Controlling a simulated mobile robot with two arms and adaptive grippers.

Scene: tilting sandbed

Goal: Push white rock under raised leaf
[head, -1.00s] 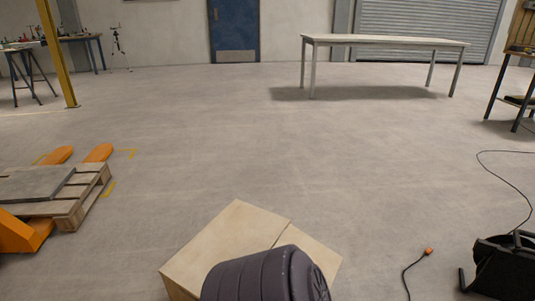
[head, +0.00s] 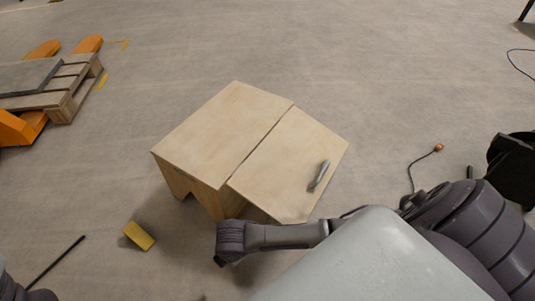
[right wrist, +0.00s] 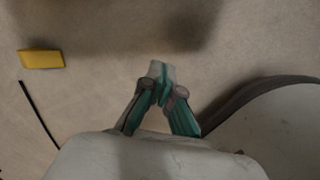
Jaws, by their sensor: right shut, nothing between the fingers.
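I see no white rock in either view. A pale wooden stand (head: 222,130) is in the middle of the head view, with a separate wooden leaf (head: 285,160) along its right side. I cannot tell clearly how far the leaf is raised. A small grey handle-like piece (head: 318,175) is on the leaf. My right arm crosses in front of the stand's near side. My right gripper (right wrist: 160,72) is shut and empty in the right wrist view, with bare floor behind it. Its fingers are not clear in the head view. My left gripper is not in view.
A yellow block (head: 139,236) and a thin black rod (head: 55,262) lie on the floor at lower left. A wooden pallet (head: 75,85) with orange forks is at upper left. A cable with an orange plug (head: 438,147) lies at right. Floor behind the stand is clear.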

